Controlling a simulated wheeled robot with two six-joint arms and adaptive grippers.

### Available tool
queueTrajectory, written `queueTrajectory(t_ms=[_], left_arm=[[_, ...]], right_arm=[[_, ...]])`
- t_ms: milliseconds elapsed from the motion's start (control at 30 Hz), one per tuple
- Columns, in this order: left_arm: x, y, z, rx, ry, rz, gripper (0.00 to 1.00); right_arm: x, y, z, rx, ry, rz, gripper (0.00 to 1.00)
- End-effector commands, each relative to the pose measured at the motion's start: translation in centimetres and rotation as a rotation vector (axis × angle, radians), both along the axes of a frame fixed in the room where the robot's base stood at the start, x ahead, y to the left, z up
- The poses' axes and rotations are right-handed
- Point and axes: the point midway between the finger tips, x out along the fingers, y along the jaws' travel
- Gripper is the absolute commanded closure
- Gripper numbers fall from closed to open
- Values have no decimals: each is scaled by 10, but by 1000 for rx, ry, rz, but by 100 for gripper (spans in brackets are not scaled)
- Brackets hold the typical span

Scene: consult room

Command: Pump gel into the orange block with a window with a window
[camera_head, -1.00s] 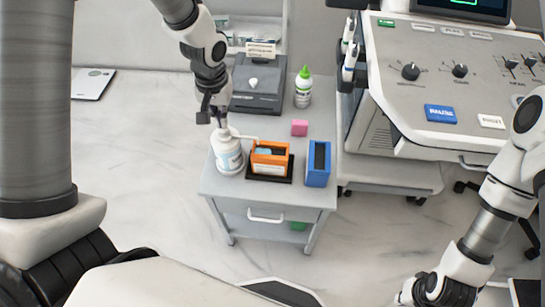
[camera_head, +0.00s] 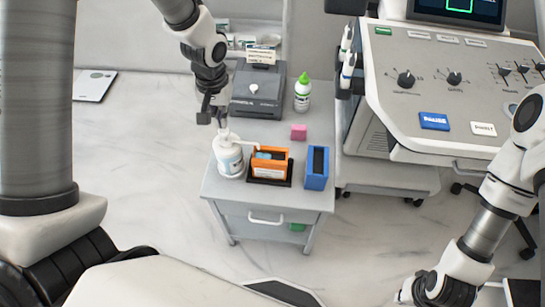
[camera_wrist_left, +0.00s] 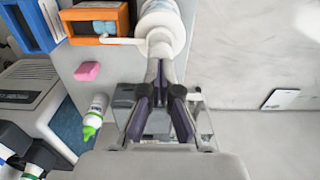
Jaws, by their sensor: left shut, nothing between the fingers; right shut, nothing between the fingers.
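The white pump bottle (camera_head: 229,160) stands upright at the front left of the grey cart top, its spout pointing right over the orange block with a window (camera_head: 256,167). The block sits on a dark base. In the left wrist view the bottle (camera_wrist_left: 166,22) is partly cut off at the top, and the orange block (camera_wrist_left: 92,14) has light blue pieces at its opening. My left gripper (camera_head: 222,121) is shut and empty, its tips at the pump head; the wrist view shows the closed fingers (camera_wrist_left: 163,72) against it. My right gripper (camera_head: 408,296) is shut, low at the right, cut by the frame edge.
A blue block (camera_head: 317,168) stands just right of the orange one. A pink block (camera_head: 299,131), a green-capped bottle (camera_head: 303,95) and a grey device (camera_head: 258,92) are behind. A large control console (camera_head: 450,80) borders the cart on the right. Floor at left is open.

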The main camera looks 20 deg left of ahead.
Motion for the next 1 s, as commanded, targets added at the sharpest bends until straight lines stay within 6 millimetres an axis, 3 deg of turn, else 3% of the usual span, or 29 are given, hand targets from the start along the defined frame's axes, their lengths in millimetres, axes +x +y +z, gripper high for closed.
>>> queueTrajectory(t_ms=[567, 1000], left_arm=[[0, 0, 1, 0, -1, 0, 100], [0, 0, 53, 0, -1, 1, 100]], right_arm=[[0, 0, 1, 0, 0, 0, 100], [0, 0, 48, 0, 0, 0, 100]])
